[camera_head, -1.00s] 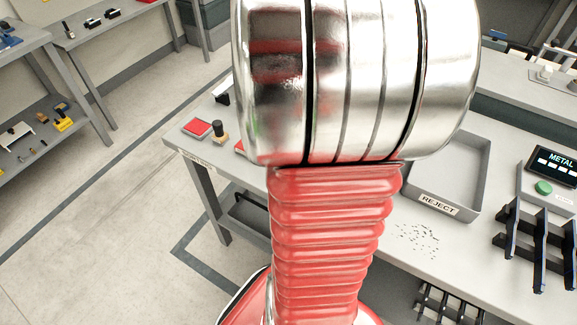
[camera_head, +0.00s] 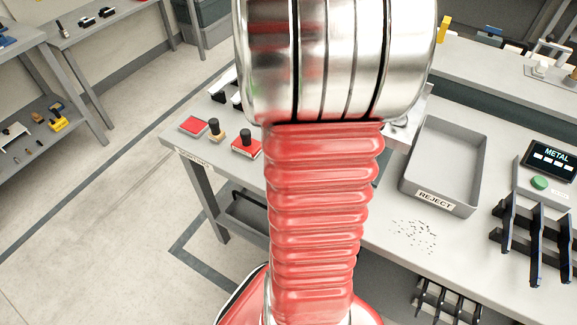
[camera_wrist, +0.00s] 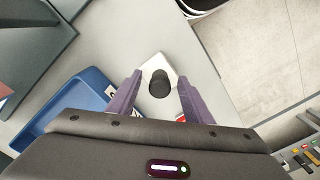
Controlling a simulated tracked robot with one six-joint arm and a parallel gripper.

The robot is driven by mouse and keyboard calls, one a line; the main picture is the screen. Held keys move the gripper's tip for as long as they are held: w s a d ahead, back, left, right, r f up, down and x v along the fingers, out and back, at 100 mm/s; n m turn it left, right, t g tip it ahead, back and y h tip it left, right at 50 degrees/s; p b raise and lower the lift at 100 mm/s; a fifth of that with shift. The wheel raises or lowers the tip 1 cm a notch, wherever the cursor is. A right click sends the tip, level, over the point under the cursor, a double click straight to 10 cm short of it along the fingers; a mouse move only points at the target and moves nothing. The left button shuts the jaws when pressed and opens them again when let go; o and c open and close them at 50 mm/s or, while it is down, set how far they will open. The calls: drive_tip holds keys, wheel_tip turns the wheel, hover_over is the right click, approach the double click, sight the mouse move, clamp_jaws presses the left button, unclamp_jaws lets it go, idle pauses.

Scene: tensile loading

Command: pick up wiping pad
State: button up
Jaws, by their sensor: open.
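The wiping pad appears to be the pale block with an upright black knob (camera_wrist: 159,84) in the wrist view. It lies on the grey bench top ahead of my gripper (camera_wrist: 158,88). My two purple fingers are open, one on each side of the knob in the picture, and I see no contact. How far the pad is below the fingertips I cannot tell. In the head view a pale block with a black knob (camera_head: 216,134) on the left of the bench looks like the same pad. There my arm's bulk hides my gripper.
A red block with a black knob (camera_head: 246,144) and a flat red pad (camera_head: 193,126) lie close by. A blue tray (camera_wrist: 62,103) is left of my fingers in the wrist view. The grey REJECT tray (camera_head: 410,182) and a black rack (camera_head: 535,232) stand right of my arm.

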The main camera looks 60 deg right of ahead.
drive_tip(key=shift+c, duration=0.3)
drive_tip(key=c, duration=1.1)
